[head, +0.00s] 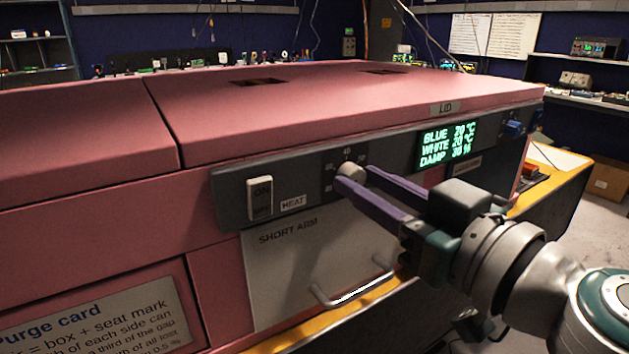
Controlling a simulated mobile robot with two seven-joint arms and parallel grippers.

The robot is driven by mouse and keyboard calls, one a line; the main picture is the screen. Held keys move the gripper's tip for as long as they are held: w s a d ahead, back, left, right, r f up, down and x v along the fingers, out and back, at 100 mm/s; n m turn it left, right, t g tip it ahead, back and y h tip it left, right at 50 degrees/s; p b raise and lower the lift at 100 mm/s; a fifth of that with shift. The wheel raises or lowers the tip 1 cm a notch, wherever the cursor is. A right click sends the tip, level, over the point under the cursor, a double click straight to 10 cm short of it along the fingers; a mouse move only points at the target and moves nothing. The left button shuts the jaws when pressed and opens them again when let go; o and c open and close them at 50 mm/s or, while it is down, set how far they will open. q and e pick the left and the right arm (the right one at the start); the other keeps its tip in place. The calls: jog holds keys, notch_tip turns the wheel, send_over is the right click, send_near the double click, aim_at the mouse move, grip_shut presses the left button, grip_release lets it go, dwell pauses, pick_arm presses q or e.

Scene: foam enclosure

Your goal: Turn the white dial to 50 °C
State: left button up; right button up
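The white dial (350,173) sits on the dark control strip (228,196) of the pink box, right of the HEAT switch. Small scale numbers ring it, with 40 at the top; its pointer cannot be made out. My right gripper (353,177) reaches in from the right, its two purple fingers on either side of the dial and seemingly touching it. The fingers hide part of the dial and scale. The green display (447,146) appears to read BLUE 20 °C, WHITE 20 °C, DAMP 30 %. My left gripper is not in view.
The ON/OFF rocker switch (260,198) is left of the dial. Below, a pale SHORT ARM panel (300,260) has a protruding handle (352,290). A blue knob (513,129) is at the strip's right end. The pink lid (300,95) lies flat above.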

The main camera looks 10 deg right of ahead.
grip_shut()
